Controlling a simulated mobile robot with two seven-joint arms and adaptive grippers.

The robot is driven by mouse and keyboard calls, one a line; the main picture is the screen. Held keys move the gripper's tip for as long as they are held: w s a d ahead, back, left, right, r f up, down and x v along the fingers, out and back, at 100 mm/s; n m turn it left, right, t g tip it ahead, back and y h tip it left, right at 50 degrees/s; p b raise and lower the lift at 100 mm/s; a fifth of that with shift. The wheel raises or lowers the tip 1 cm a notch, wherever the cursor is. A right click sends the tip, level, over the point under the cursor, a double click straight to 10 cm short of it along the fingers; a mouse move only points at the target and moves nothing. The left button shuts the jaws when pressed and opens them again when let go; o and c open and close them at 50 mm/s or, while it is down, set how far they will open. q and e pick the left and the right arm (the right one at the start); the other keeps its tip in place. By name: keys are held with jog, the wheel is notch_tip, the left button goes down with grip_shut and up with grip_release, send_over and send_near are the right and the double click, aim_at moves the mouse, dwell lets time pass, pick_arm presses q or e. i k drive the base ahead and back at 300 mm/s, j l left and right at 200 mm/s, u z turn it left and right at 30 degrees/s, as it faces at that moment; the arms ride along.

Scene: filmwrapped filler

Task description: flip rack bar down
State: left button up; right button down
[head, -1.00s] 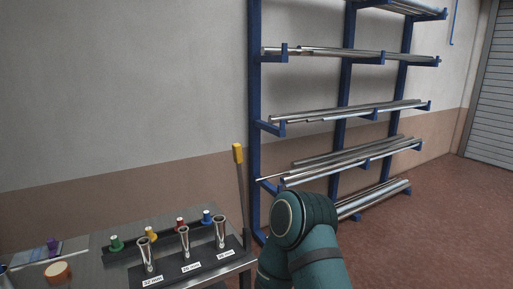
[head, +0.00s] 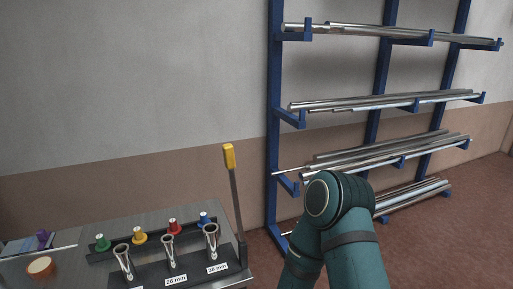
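A thin grey bar (head: 237,205) with a yellow grip (head: 229,157) stands nearly upright at the right end of a dark rack (head: 232,262) on the metal bench. Its top leans slightly left. In the rack's front row, metal flared tubes (head: 170,251) stand behind size labels; one reads 26 mm. Behind them are green, yellow, red and blue capped pieces (head: 173,227). A teal arm of mine shows at the lower right, to the right of the bar and apart from it in the picture. Neither gripper is in view.
A blue storage rack (head: 273,120) loaded with long metal tubes stands against the wall behind my arm. On the bench (head: 68,262) at left are an orange-rimmed round piece (head: 41,266) and a purple object (head: 43,239). The wall space above the bench is clear.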

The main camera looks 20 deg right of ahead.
aim_at(228, 149)
jog(key=i+l, duration=0.15)
jog(key=l, duration=0.2)
jog(key=i+l, duration=0.15)
jog(key=l, duration=0.25)
jog(key=i+l, duration=0.2)
jog(key=l, duration=0.15)
